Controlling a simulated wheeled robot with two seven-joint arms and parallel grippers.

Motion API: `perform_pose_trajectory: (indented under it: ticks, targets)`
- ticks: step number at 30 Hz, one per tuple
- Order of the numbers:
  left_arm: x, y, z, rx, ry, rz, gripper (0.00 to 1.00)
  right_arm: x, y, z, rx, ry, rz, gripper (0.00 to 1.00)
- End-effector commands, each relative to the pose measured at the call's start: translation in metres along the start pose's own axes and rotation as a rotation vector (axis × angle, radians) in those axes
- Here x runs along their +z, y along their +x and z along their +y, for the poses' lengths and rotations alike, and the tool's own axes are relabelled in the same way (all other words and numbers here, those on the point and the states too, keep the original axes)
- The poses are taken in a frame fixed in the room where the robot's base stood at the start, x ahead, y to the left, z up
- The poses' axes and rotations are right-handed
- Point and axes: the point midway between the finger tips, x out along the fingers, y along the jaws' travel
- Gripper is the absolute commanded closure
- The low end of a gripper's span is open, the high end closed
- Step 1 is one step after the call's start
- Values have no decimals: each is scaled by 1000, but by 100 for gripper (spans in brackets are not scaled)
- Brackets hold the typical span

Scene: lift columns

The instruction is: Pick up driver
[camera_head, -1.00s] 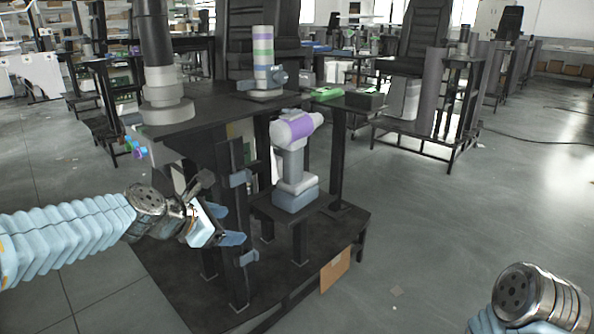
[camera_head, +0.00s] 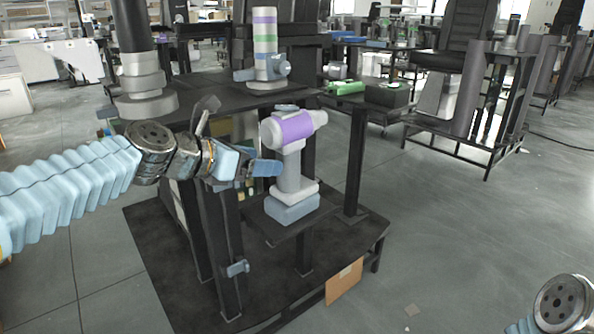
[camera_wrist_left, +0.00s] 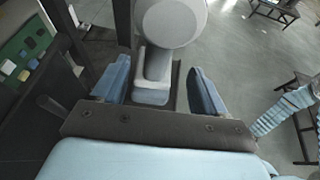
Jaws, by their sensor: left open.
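The driver (camera_head: 293,128) is a grey power tool with a purple band and a blue-grey base. It stands upright on a small dark shelf (camera_head: 306,213) in the middle of the head view. My left gripper (camera_head: 266,168) is open at the left of the driver's handle, at about handle height. In the left wrist view the driver (camera_wrist_left: 170,22) shows ahead, its handle lined up between the two spread blue fingers (camera_wrist_left: 158,74). Contact cannot be told. My right arm shows only at the lower right of the head view; its gripper is out of frame.
Black posts rise close to my left gripper.

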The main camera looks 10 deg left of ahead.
Motion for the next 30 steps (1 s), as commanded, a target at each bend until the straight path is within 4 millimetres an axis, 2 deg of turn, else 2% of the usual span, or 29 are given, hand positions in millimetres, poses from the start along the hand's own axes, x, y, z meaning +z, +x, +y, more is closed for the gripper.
perform_pose_trajectory:
  ticks: [1, 4, 11, 19, 22, 28, 29, 30]
  targets:
    - [-3, 14, -1, -4, 1, 2, 28, 0, 4, 1, -1, 0, -1, 57]
    - [-2, 33, 0, -3, 0, 2, 28, 0, 7, 2, -1, 0, -2, 57]
    - [-2, 54, 0, -1, 1, 1, 28, 1, 11, 3, -2, -1, -3, 57]
    - [-2, 95, 1, -1, 1, 1, 28, 2, 21, 5, -5, -1, -6, 57]
    - [-2, 102, 1, -1, 1, 1, 28, 2, 22, 5, -5, -1, -6, 57]
    - [-1, 102, 2, 0, 1, 0, 28, 2, 21, 5, -5, -2, -6, 57]
    - [-1, 102, 2, 0, 1, 0, 29, 2, 21, 5, -5, -2, -6, 57]
    - [-1, 102, 2, 0, 1, 0, 35, 2, 21, 5, -5, -2, -6, 57]
